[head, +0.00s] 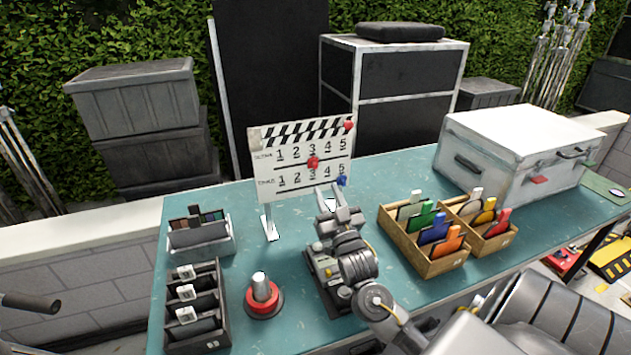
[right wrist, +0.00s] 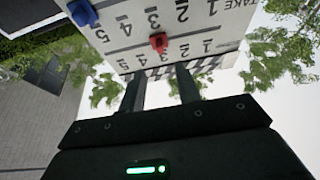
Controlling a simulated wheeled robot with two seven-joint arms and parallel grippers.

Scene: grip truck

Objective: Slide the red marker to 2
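A white clapperboard (head: 266,183) stands upright on the teal table, with two rows of numbers 1 to 5. The red marker (head: 313,162) sits just under the 3 of the upper row. The blue marker (head: 342,181) is at the 5 of the lower row. My right gripper (head: 329,190) is in front of the board's lower part. In the right wrist view the board is upside down. There my right gripper (right wrist: 161,72) has its fingers apart and empty, and the red marker (right wrist: 158,42) shows beyond and between the tips.
Wooden boxes of coloured cards (head: 430,264) and a white case (head: 500,150) stand to the right. A black holder (head: 212,341) and a red-based post (head: 264,298) stand to the left. A red knob (head: 349,125) is on the board's upper right edge.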

